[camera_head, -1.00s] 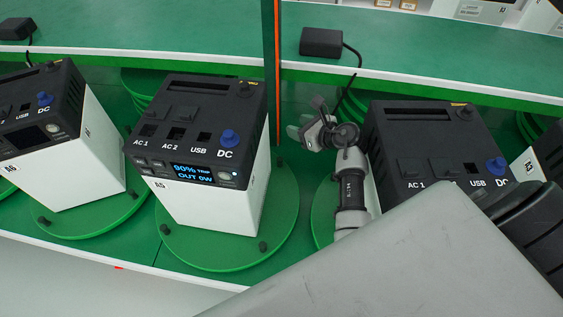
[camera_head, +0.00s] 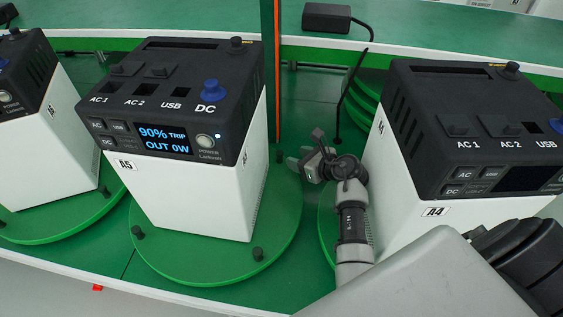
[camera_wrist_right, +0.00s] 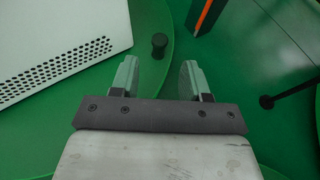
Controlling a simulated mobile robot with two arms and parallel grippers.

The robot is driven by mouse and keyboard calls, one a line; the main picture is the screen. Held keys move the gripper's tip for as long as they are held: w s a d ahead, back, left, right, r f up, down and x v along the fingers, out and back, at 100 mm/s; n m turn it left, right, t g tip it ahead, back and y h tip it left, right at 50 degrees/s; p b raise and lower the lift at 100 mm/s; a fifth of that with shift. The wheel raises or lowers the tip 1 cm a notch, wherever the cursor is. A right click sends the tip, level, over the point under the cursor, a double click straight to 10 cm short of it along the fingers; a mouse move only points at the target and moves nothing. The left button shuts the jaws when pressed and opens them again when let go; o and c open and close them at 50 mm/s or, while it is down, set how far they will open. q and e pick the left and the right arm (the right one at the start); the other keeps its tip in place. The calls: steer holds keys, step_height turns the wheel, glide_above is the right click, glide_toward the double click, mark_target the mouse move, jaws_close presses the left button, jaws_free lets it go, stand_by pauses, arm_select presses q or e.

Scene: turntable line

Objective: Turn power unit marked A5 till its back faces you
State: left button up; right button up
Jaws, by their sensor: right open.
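The power unit marked A5 (camera_head: 190,140) stands upright on a round green turntable (camera_head: 210,262), its lit display and A5 label facing me. The display reads 90% TRIP, OUT 0W. Black pegs stand on the turntable's rim, two at the front (camera_head: 258,254). My right gripper (camera_head: 302,166) is right of A5, apart from it, between A5 and A4. In the right wrist view my right gripper (camera_wrist_right: 158,80) is open and empty, with a black peg (camera_wrist_right: 159,45) just ahead between its fingers. A white vented box side (camera_wrist_right: 60,45) lies to the left there. My left gripper is not in view.
The unit marked A4 (camera_head: 450,130) stands close right of my right gripper, display dark. Another unit (camera_head: 45,130) stands at the left. An orange-edged post (camera_head: 276,70) rises behind A5. A black adapter (camera_head: 326,17) with a cable lies on the back shelf.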

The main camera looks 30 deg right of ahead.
mark_target(281, 153)
steer(key=x, duration=0.7)
steer(key=shift+w, duration=0.2)
jaws_close()
